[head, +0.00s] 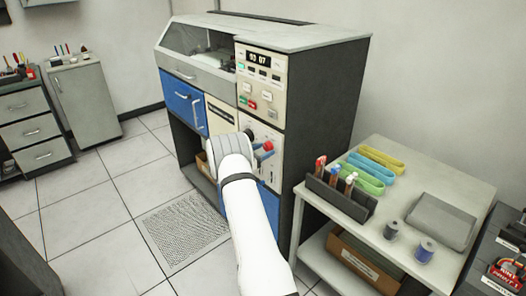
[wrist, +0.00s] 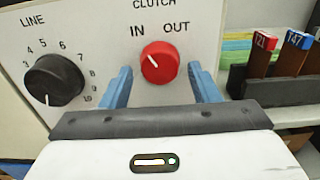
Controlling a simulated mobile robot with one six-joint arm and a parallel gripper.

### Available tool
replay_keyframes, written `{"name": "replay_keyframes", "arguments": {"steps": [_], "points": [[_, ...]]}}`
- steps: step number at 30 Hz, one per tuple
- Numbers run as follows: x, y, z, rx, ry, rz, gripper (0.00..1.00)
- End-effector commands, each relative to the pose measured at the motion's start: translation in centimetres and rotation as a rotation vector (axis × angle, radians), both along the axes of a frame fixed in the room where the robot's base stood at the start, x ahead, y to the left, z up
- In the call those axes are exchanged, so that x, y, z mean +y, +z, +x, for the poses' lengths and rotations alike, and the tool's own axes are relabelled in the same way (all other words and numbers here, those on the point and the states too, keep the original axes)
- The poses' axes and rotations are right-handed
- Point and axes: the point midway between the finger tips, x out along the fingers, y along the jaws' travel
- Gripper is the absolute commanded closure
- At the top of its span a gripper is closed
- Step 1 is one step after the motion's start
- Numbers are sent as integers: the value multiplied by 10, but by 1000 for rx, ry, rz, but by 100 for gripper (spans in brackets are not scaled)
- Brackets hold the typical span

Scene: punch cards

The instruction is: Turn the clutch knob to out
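The red clutch knob (wrist: 160,64) is on the cream panel, under the label CLUTCH with IN at its upper left and OUT at its upper right. Its white pointer line slants up and left, toward IN. My gripper (wrist: 161,76) is open, with one blue finger on each side of the knob and visible gaps between. I cannot tell whether the fingertips reach as deep as the knob. In the head view, the red knob (head: 268,146) shows just past my gripper (head: 262,154), which is partly hidden by my white arm.
A black LINE dial (wrist: 54,80) with numbers is left of the clutch knob. To the right, a side table (head: 468,185) holds a dark rack (head: 340,196) of tagged items, coloured strips and spools.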

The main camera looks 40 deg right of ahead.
Motion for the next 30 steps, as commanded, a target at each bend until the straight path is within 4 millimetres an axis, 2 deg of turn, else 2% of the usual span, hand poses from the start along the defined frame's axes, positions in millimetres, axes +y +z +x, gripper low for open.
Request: {"name": "replay_keyframes", "arguments": {"steps": [2, 14, 23, 30], "points": [[0, 0, 0, 0, 0, 0, 51], [0, 0, 0, 0, -1, 0, 84], [-1, -3, 0, -37, -1, 3, 85], [-1, -7, 1, -173, -1, 13, 85]]}}
